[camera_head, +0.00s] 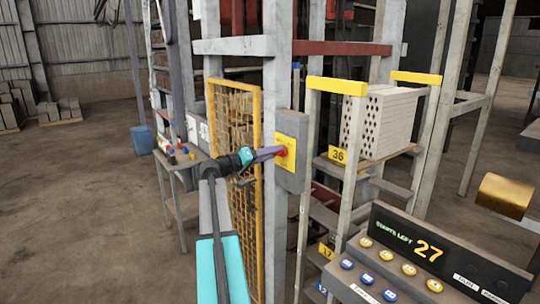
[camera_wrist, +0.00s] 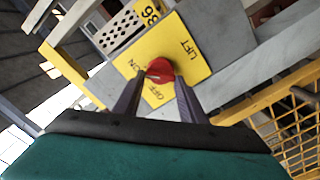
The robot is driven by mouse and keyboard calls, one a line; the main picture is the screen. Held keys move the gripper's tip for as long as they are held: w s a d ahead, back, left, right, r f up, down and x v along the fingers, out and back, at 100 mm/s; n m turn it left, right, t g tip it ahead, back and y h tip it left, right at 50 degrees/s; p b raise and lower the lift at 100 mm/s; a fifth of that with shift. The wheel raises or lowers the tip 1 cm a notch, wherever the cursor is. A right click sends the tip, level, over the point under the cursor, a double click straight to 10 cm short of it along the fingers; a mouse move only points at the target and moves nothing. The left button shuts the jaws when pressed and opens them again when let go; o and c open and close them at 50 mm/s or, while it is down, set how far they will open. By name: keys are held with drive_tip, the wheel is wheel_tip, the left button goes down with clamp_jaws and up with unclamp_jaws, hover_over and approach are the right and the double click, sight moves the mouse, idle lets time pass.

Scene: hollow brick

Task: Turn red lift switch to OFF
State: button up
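The red lift switch (camera_wrist: 160,68) is a round red knob on a yellow plate (camera_wrist: 196,50) marked LIFT, ON and OFF.
A yellow mesh gate (camera_head: 235,150) stands just left of the post. A rack with pale hollow bricks (camera_head: 385,125) is to the right. A panel reading 27 (camera_head: 430,250) is at lower right. A table with coloured buttons (camera_head: 180,155) is at left; open floor lies beyond.

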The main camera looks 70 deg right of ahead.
drive_tip(key=shift+a+f, duration=0.1)
drive_tip(key=shift+a, duration=0.15)
drive_tip(key=shift+d, duration=0.2)
drive_tip(key=shift+w+n+b, duration=0.1)
drive_tip(key=shift+n+b, duration=0.2)
drive_tip(key=shift+n, duration=0.2)
drive_tip(key=shift+d+n+p, duration=0.1)
drive_tip(key=shift+n+p, duration=0.8)
drive_tip(key=shift+n, duration=7.6)
drive_tip(key=o, duration=1)
drive_tip(key=shift+f, duration=0.15)
drive_tip(key=shift+o, duration=0.2)
